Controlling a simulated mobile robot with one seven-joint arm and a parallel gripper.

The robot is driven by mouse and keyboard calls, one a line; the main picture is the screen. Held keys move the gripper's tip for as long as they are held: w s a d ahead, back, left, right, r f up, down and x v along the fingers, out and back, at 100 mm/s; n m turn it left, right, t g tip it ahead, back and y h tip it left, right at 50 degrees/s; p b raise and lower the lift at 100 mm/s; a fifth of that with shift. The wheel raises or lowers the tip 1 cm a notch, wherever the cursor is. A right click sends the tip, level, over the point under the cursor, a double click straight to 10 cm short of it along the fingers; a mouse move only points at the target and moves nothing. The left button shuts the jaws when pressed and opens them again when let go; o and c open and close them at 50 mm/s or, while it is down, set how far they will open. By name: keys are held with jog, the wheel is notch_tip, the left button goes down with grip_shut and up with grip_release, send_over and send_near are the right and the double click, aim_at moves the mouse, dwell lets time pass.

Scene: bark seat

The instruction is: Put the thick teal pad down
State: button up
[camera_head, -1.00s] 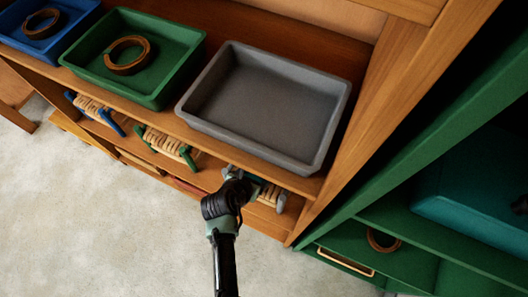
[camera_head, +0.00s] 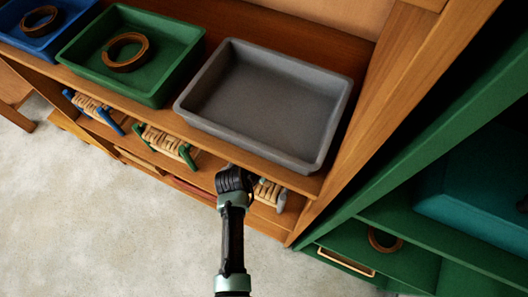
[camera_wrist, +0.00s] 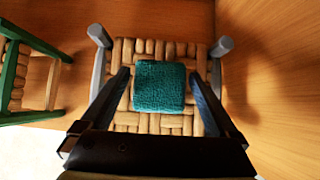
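The thick teal pad (camera_wrist: 160,88) is a small textured block. It appears to rest on the woven bark seat of a small grey-framed stool (camera_wrist: 148,122) in the wrist view. My gripper (camera_wrist: 160,75) is open, with one finger on each side of the pad and narrow gaps of weave showing between. In the head view my gripper (camera_head: 235,180) reaches to the lower shelf, in front of the grey stool (camera_head: 270,194). Its fingers and the pad are hidden there.
A green-framed stool (camera_wrist: 22,75) stands left of the grey one. Above are a grey tray (camera_head: 265,105), a green tray (camera_head: 172,88) with a brown ring (camera_head: 126,52), and a blue tray (camera_head: 62,38). A wooden upright (camera_head: 375,115) and green shelving (camera_head: 440,240) bound the right.

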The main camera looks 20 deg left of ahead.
dwell(0.3)
jog(key=shift+s+r, duration=0.2)
jog(key=shift+r, duration=0.25)
jog(key=p+v, duration=0.1)
jog(key=v, duration=0.1)
jog(key=shift+s+r, duration=0.2)
jog(key=shift+r, duration=0.05)
jog(key=s+p, duration=0.1)
jog(key=s, duration=1.1)
jog(key=shift+a+f, duration=0.2)
